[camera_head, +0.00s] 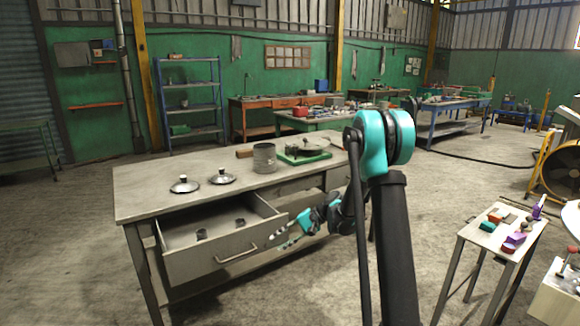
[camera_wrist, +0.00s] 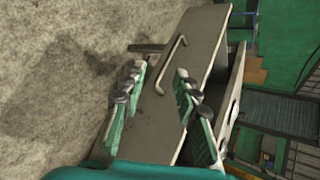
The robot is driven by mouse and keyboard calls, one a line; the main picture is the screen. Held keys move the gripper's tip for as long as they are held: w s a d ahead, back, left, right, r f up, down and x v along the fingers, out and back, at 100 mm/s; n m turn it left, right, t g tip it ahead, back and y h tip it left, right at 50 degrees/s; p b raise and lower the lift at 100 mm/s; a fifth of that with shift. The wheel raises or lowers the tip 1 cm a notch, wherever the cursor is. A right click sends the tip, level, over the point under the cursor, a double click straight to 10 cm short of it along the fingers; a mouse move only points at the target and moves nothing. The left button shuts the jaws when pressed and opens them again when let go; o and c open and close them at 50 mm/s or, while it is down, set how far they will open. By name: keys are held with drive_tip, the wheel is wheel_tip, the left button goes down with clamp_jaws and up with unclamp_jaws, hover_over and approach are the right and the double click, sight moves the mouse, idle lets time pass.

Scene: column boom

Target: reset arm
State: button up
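My gripper (camera_head: 281,237) is in front of the workbench, just right of the open drawer (camera_head: 200,263), with its fingers pointing left. The fingers look apart from the handle.
The drawer holds two small dark cups (camera_head: 201,234) (camera_head: 240,222). On the workbench (camera_head: 140,178) stand two lids (camera_head: 184,185) (camera_head: 222,177), a metal canister (camera_head: 264,158) and a green tray (camera_head: 290,159). A small cluttered table (camera_head: 478,232) stands at right.

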drive_tip(key=s+d+n+t+h, duration=0.1)
drive_tip(key=s+d+h, duration=0.4)
drive_tip(key=s+d, duration=0.6)
drive_tip(key=s+d+n+t+h, duration=0.2)
drive_tip(key=s+d+t+h, duration=0.2)
drive_tip(key=s+d, duration=0.7)
drive_tip(key=s+h, duration=0.2)
drive_tip(key=s, duration=0.5)
drive_tip(key=shift+s+d+r, duration=0.15)
drive_tip(key=shift+d, duration=0.2)
drive_tip(key=shift+a, duration=0.1)
